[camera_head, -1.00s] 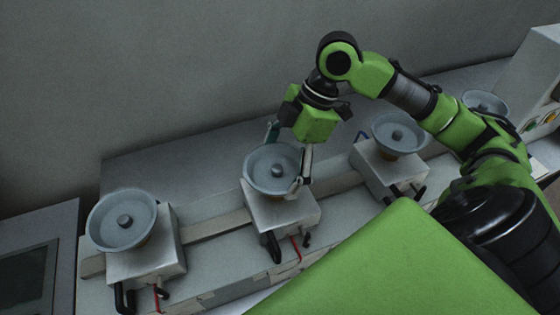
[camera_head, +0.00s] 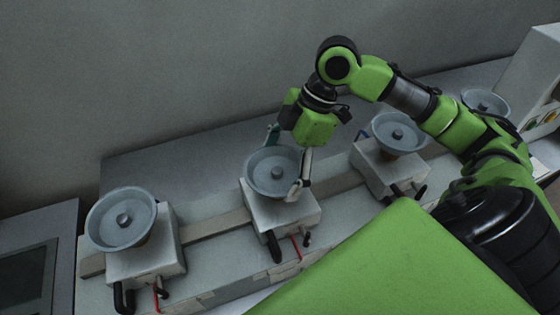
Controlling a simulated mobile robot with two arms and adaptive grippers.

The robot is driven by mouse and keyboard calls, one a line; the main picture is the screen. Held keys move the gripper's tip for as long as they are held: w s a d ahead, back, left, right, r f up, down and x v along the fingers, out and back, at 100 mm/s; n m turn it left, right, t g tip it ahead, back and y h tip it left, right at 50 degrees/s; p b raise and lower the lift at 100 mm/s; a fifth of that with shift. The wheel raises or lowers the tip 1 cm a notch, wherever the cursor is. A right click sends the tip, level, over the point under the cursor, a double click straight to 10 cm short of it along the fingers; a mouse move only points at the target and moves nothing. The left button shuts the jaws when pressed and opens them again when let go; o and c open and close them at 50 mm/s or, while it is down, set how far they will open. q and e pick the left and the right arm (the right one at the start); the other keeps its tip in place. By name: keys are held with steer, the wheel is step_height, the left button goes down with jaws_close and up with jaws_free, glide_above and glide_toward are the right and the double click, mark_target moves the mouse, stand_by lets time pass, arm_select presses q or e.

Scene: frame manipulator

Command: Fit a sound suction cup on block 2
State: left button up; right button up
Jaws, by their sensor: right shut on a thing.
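Three white blocks sit in a row along a rail, each with a grey round suction cup on top. The middle block (camera_head: 283,217) carries a grey cup (camera_head: 272,165). My right gripper (camera_head: 284,165) reaches down from above, with its fingers on either side of this cup, shut on it. The cup sits at the top of the block; whether it is seated or slightly raised I cannot tell. The left block (camera_head: 150,262) has its cup (camera_head: 122,218), and the right block (camera_head: 388,170) has its cup (camera_head: 398,133). My left gripper is out of view.
Another grey cup (camera_head: 484,103) lies at the far right, beside a white box with coloured buttons (camera_head: 545,122). A grey panel with a dark screen (camera_head: 28,275) stands at the left. Black handles and red wires stick out from the blocks' fronts. The wall closes off the back.

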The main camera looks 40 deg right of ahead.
mark_target(280, 169)
steer(key=o, duration=1)
steer(key=p+v, duration=0.5)
steer(key=shift+d+r, duration=0.1)
steer(key=shift+r, duration=0.25)
steer(key=shift+d+r, duration=0.1)
steer(key=shift+r, duration=0.05)
steer(key=shift+v, duration=2.45)
